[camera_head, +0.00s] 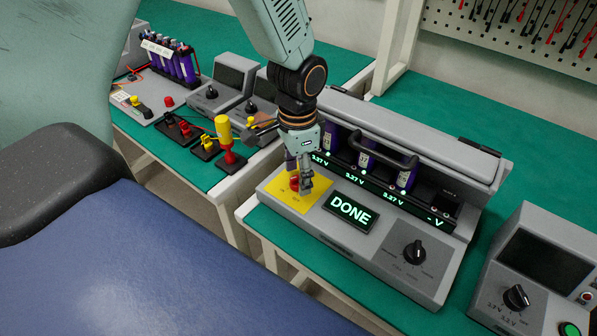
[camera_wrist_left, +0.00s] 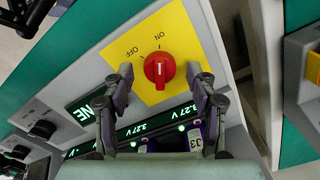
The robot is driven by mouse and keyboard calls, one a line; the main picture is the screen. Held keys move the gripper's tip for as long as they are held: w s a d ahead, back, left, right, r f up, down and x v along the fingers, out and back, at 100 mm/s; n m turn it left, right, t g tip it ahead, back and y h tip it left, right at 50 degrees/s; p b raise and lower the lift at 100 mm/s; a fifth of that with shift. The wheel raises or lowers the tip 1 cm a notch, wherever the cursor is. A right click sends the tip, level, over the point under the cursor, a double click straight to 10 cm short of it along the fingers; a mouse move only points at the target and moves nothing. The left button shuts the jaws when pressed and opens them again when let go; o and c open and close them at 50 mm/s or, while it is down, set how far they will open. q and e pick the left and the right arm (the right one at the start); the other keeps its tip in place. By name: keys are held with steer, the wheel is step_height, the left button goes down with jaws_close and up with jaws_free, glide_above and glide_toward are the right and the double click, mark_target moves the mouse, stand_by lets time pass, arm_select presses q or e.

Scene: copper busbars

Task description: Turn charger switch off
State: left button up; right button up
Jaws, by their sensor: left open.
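The charger (camera_head: 340,235) is a grey box on the green bench, with a lit DONE display and several 3.27 V readouts. Its red rotary switch (camera_head: 294,183) sits on a yellow plate (camera_head: 316,188). In the left wrist view the red switch (camera_wrist_left: 159,68) stands below the ON and OFF labels. Its ridge runs nearly upright and lines up about with ON. My left gripper (camera_head: 298,184) is lowered over the switch. In the left wrist view its open fingers (camera_wrist_left: 161,77) stand on both sides of the knob, with gaps showing. My right gripper is not in view.
A black selector knob (camera_head: 414,251) is on the charger's front right. A black handle (camera_head: 382,149) and purple battery cells (camera_head: 366,156) are behind the switch. Another grey device (camera_head: 535,265) stands at the right.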

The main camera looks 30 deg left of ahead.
arm_select(q)
steer(key=shift+w+d, duration=0.2)
steer(key=shift+c, duration=1)
steer(key=shift+s+a, duration=0.15)
steer(key=shift+a, duration=0.05)
steer(key=c, duration=1)
steer(key=shift+o, duration=0.2)
